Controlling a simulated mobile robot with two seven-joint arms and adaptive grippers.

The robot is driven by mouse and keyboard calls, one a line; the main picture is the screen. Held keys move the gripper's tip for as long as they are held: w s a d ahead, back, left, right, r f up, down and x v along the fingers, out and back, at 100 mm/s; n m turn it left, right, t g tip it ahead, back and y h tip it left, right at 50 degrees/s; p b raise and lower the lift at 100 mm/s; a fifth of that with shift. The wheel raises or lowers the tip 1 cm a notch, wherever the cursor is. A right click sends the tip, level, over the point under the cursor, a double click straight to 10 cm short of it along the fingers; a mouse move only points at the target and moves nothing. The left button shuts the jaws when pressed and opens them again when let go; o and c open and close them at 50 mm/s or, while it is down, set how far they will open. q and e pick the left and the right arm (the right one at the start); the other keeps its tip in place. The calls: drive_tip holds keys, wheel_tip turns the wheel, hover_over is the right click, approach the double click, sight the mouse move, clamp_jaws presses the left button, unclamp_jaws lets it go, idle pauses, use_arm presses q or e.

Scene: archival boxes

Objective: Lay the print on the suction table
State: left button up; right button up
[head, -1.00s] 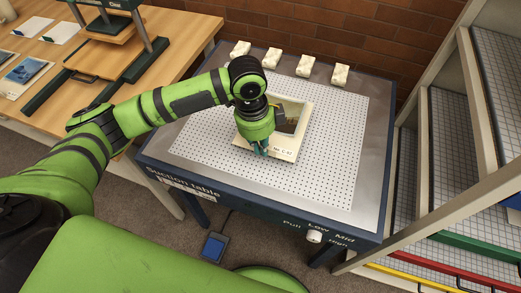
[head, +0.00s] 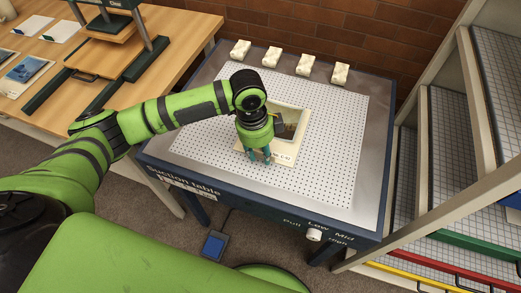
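The print (head: 284,152) is a cream mount with a dark picture and a small number label at its front edge. It lies face up, apparently flat, on the white perforated top of the suction table (head: 335,165), near the middle. My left gripper (head: 259,158) is over the print's front left part, pointing down. Its two teal fingers are spread apart at the print's front edge. The gripper and wrist hide the print's left part. My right gripper is not in view.
Several pale blocks (head: 305,64) stand in a row along the table's back edge. A knob (head: 314,235) is on its front and a blue pedal (head: 215,245) on the floor. A rack of grid shelves (head: 450,150) stands right; a wooden bench (head: 165,40) with a press stands left.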

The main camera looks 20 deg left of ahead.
use_arm(q)
wheel_tip(320, 180, up, 12)
drive_tip(key=a, duration=0.1)
drive_tip(key=shift+a+r+b, duration=0.15)
drive_tip(key=shift+a+b, duration=0.1)
drive_tip(key=shift+b, duration=0.1)
idle(1.3)
